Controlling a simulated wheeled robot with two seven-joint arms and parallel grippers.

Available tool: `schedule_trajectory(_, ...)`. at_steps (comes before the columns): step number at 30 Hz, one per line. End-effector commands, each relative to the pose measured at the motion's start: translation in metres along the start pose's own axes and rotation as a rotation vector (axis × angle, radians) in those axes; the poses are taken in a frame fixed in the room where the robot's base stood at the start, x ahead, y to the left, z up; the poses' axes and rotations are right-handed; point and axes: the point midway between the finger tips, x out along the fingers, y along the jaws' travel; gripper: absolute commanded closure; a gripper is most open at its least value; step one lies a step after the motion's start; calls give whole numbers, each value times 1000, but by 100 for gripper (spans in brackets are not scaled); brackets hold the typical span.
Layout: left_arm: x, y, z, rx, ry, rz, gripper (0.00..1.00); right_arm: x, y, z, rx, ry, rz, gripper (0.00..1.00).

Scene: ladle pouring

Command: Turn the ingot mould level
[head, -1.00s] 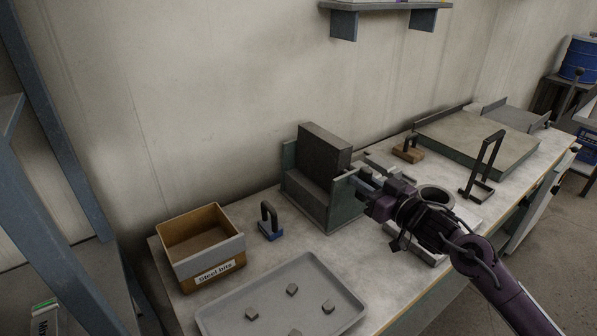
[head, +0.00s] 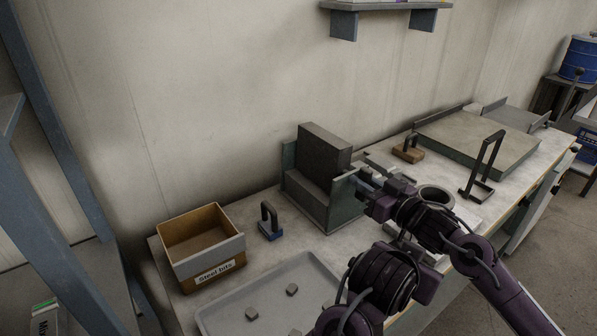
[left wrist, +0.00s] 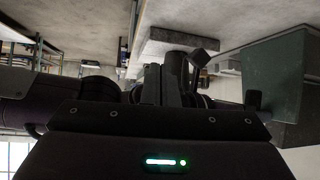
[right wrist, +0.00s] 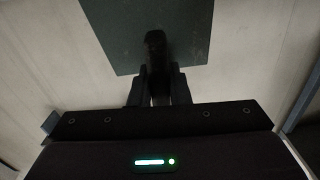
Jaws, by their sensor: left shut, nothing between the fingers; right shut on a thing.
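The ingot mould (head: 323,153) is a dark grey, L-shaped body, with one tall part standing upright between two green end plates. The near green plate (head: 347,205) also shows in the right wrist view (right wrist: 120,30) and at the right of the left wrist view (left wrist: 270,75). My right gripper (head: 362,183) is shut on a dark handle (right wrist: 155,48) in front of the near green plate. My left gripper (left wrist: 172,80) is shut and empty, with the green plate to its right in the left wrist view. My left arm shows low in the head view; its fingertips there are unclear.
A Steel bits box (head: 205,236) and a blue-based handled block (head: 270,222) stand left of the mould. A grey tray (head: 235,307) with small lumps lies in front. A ring-shaped vessel (head: 437,194), a black handled frame (head: 483,168) and a wide slab (head: 478,140) are right.

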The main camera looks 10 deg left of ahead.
Motion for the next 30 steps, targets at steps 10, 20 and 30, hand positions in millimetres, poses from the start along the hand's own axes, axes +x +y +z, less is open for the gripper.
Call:
schedule_trajectory(10, -40, -98, -44, -163, -60, -118, 100, 0, 0, 2, 1, -4, 1, 100)
schedule_trajectory(20, -35, -251, -64, -704, -112, -336, 100, 0, 0, 2, 1, -4, 1, 100)
schedule_trajectory(30, -48, -339, -61, -1101, -131, -430, 100, 0, 1, 2, 1, -4, 2, 100)
